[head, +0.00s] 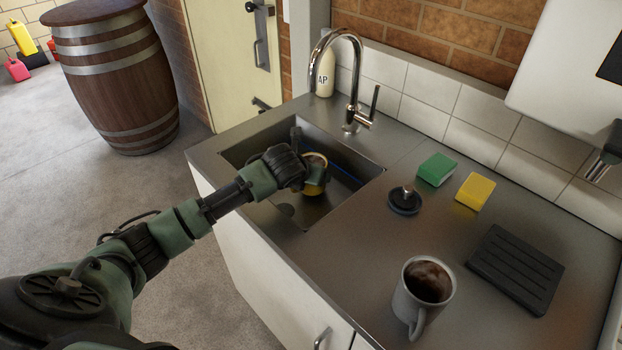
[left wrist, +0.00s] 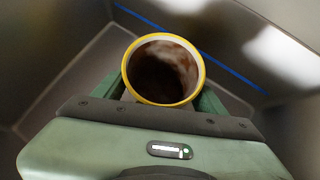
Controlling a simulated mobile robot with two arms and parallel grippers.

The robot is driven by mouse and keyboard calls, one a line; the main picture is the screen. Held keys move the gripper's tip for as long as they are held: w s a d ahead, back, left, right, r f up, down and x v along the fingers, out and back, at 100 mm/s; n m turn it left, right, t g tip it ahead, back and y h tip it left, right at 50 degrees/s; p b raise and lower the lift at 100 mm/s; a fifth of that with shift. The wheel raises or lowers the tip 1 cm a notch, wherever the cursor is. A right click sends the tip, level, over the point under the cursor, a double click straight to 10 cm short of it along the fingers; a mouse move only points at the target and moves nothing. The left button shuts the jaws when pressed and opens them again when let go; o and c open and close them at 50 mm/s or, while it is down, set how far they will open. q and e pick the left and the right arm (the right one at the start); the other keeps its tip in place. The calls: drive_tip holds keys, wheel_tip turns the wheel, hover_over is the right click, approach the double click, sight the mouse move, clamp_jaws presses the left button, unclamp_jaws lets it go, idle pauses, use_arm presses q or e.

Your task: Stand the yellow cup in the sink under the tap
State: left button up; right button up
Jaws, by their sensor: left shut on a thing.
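The yellow cup (head: 316,187) is inside the sink (head: 369,190), below the curved tap (head: 349,60). The left wrist view looks into the cup (left wrist: 164,70), which has a yellow rim and brown stains inside. My left gripper (head: 305,172) reaches down into the sink and is shut on the cup, with a green finger on each side of it. The gripper hides part of the cup. I cannot tell whether its base touches the sink floor. My right gripper is not in view.
On the counter right of the sink are a black plug (head: 404,202), a green sponge (head: 436,170), a yellow sponge (head: 475,191), a stained grey mug (head: 423,292) and a dark ridged tray (head: 515,268). A soap bottle (head: 325,78) stands behind the tap.

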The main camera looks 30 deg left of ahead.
use_arm(q)
drive_tip(key=shift+f, duration=0.95)
drive_tip(key=o, duration=2)
drive_tip(key=shift+f, duration=0.15)
drive_tip(key=shift+s+r, duration=0.15)
drive_tip(key=shift+r, duration=0.2)
drive_tip(key=v, duration=1.1)
drive_tip(key=shift+s+d+r+p, duration=0.1)
drive_tip(key=shift+s+r+p, duration=0.1)
drive_tip(key=shift+p, duration=0.2)
